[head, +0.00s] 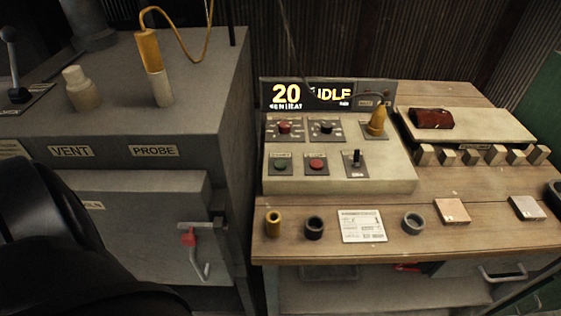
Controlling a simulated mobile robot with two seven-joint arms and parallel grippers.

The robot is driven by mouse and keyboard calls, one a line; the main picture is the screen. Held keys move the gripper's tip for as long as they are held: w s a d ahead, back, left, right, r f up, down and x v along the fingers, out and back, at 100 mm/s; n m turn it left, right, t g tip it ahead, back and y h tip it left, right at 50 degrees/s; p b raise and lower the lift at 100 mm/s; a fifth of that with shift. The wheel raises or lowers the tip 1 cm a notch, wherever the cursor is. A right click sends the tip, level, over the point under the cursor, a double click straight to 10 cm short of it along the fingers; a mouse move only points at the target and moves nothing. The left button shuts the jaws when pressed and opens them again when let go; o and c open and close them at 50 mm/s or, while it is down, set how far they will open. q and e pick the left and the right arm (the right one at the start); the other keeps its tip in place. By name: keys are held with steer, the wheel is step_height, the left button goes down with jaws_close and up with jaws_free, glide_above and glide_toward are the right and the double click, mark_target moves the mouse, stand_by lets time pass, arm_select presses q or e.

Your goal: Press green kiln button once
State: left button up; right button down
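The green button (280,166) is on a small grey plate on the lower left of the sloped control panel (390,180). A red button (316,165) is just right of it, and a small black toggle lever (356,158) is further right. A second red control (284,127) is above the green button. The display (320,95) behind the panel reads 20 and IDLE. My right gripper does not show.
The grey kiln (130,215) with VENT and PROBE labels stands left of the bench. A yellow-handled probe (154,65) stands on it. A yellow knob (377,121) rises from the panel. Small rings, a card (361,226) and tiles (452,211) lie along the bench front.

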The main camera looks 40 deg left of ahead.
arm_select(q)
jaws_close()
steer(key=shift+a, duration=0.15)
stand_by(0.9)
